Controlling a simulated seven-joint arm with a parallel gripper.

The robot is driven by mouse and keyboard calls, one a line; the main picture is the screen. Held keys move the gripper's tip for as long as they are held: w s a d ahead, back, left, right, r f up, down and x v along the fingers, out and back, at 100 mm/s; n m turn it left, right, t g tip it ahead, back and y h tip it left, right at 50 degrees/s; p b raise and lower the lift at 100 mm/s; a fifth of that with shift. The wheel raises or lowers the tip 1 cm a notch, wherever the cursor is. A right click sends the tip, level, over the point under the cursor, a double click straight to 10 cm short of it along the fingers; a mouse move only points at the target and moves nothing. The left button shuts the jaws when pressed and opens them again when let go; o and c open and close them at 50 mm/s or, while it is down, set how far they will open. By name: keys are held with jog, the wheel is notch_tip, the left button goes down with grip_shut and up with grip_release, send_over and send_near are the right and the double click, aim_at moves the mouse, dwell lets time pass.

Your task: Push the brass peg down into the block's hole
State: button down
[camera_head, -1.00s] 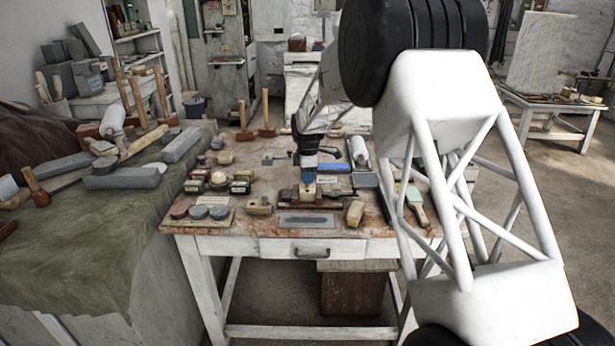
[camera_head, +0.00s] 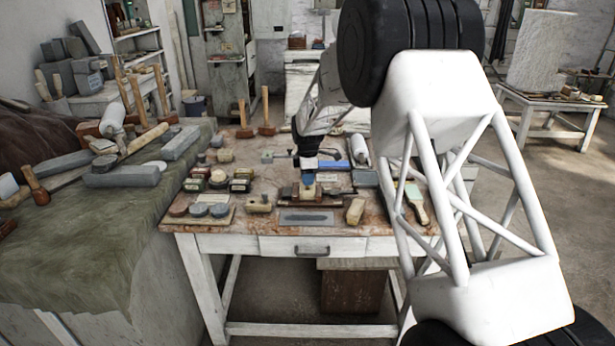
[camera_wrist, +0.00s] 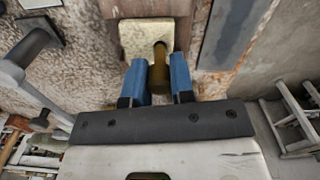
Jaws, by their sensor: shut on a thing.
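The brass peg (camera_wrist: 159,66) stands between the two blue fingers of my gripper (camera_wrist: 159,80) in the wrist view. My gripper is shut on it, and the peg's end lies over the pale block (camera_wrist: 133,42). I cannot tell how far the peg is in the hole, as the hole is hidden. In the head view my gripper (camera_head: 308,180) is right above the small pale block (camera_head: 308,192) near the table's front; the peg cannot be made out there.
A grey slab (camera_head: 306,218) lies in front of the block, with a pale brush-like block (camera_head: 355,211) to its right. Round pieces on a board (camera_head: 199,211) and several small tins (camera_head: 219,181) stand to the left. A long-handled brush (camera_head: 416,203) lies at the right.

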jog(key=shift+f, duration=1.1)
jog(key=c, duration=0.9)
grip_release()
jog(key=shift+r, duration=0.15)
jog(key=shift+r, duration=1.85)
